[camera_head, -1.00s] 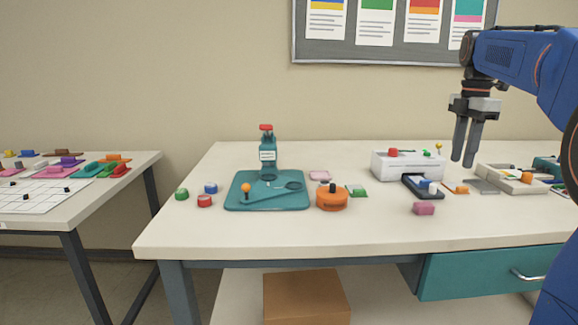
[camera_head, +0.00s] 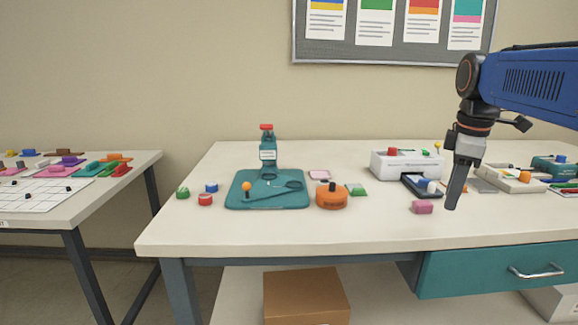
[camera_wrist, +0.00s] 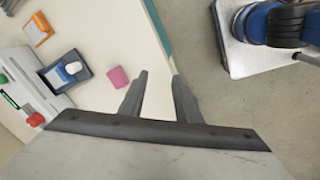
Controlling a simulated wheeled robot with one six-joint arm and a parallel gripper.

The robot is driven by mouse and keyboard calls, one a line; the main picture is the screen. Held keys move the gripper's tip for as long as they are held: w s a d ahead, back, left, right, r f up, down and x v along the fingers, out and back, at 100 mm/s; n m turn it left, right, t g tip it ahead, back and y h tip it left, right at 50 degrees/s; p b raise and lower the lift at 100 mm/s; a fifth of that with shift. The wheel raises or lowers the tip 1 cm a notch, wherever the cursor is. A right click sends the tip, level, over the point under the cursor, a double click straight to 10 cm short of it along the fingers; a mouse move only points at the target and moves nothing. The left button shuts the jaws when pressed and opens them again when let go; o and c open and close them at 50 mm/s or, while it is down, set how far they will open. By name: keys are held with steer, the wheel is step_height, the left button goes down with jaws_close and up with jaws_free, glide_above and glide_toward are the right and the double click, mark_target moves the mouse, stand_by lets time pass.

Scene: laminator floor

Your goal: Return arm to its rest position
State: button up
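My gripper (camera_head: 458,185) hangs over the right part of the table, its fingers pointing down, close to a pink block (camera_head: 422,207) in the head view. In the wrist view my gripper (camera_wrist: 158,90) has its two fingers apart with nothing between them. The pink block (camera_wrist: 118,77) lies on the table to the left of the fingers, not held. My arm reaches in from the right edge of the head view.
The table (camera_head: 340,235) holds a white laminator-like machine (camera_head: 405,165), a dark tray (camera_head: 422,186), an orange round dispenser (camera_head: 332,197) and a teal mat (camera_head: 236,203). A teal drawer (camera_head: 490,272) is below. Another table (camera_head: 90,205) stands left.

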steer(key=s+a+f+m+t, duration=0.1)
steer(key=s+a+f+m, duration=0.3)
steer(key=s+f, duration=0.5)
steer(key=s+a+f+m+t, duration=0.2)
steer(key=s+a+f+m, duration=0.2)
steer(key=s+f+m, duration=0.3)
steer(key=s+f, duration=0.3)
steer(key=f, duration=0.1)
steer(key=shift+s+f+m, duration=0.3)
steer(key=shift+m, duration=0.1)
